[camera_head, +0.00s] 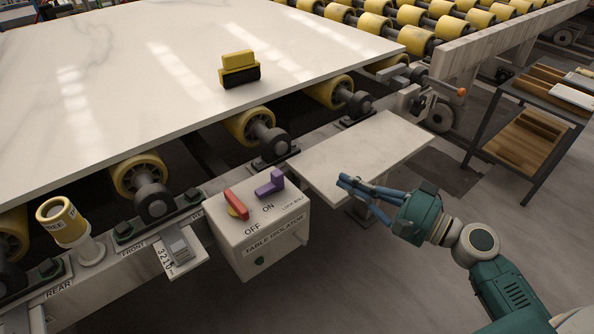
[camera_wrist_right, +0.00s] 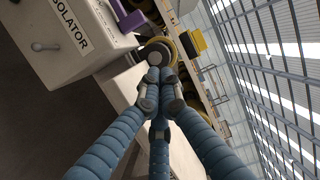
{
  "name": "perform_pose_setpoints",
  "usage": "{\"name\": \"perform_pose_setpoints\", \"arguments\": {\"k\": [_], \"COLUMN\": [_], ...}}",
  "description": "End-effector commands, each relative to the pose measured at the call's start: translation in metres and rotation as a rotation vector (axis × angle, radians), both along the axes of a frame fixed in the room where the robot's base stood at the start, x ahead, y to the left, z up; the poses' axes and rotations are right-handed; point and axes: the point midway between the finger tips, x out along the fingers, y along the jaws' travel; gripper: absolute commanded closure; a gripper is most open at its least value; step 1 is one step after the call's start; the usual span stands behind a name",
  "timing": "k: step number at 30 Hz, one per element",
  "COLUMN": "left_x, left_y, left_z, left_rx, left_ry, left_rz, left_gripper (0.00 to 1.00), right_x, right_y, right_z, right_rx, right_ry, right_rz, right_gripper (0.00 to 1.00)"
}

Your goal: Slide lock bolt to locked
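The purple lock bolt (camera_head: 270,183) sits on top of the white table isolator box (camera_head: 262,235), beside the red switch handle (camera_head: 236,203) and above the ON and LOCK BOLT lettering. Part of a purple piece also shows at the top of the right wrist view (camera_wrist_right: 166,10). My right gripper (camera_head: 345,183) is to the right of the box, over the pale side shelf and apart from the bolt. Its blue fingers come together at the tips, with nothing seen between them. They also show together in the right wrist view (camera_wrist_right: 156,78). My left gripper is out of view.
The pale shelf (camera_head: 340,145) adjoins the box on its right. A large stone slab (camera_head: 130,85) lies on yellow rollers behind, with a yellow and black block (camera_head: 239,69) on it. A yellow cup-shaped part (camera_head: 62,220) stands at left. A side rack (camera_head: 535,130) stands at right.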

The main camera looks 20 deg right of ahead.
Motion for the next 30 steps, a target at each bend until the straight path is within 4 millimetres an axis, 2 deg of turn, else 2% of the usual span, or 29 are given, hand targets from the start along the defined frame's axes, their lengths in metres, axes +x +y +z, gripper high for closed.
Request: {"name": "perform_pose_setpoints", "arguments": {"k": [4, 8, 18, 24, 30], "left_x": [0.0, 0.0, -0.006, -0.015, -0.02], "left_y": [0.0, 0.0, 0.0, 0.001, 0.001], "left_z": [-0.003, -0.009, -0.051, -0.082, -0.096], "left_rx": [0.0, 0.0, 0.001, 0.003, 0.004], "left_ry": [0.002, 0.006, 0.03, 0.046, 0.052], "left_rz": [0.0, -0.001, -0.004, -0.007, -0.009], "left_gripper": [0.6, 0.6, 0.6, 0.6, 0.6], "right_x": [0.008, 0.025, 0.086, 0.073, 0.07], "right_y": [0.005, 0.017, 0.058, 0.083, 0.093], "right_z": [0.001, 0.003, 0.004, 0.002, 0.0], "right_rx": [-0.002, -0.002, -0.002, -0.001, -0.001], "right_ry": [-0.001, -0.004, -0.004, 0.001, 0.001], "right_rz": [0.002, 0.002, 0.001, 0.001, 0.0], "right_gripper": [1.0, 1.0, 1.0, 1.0, 1.0]}}
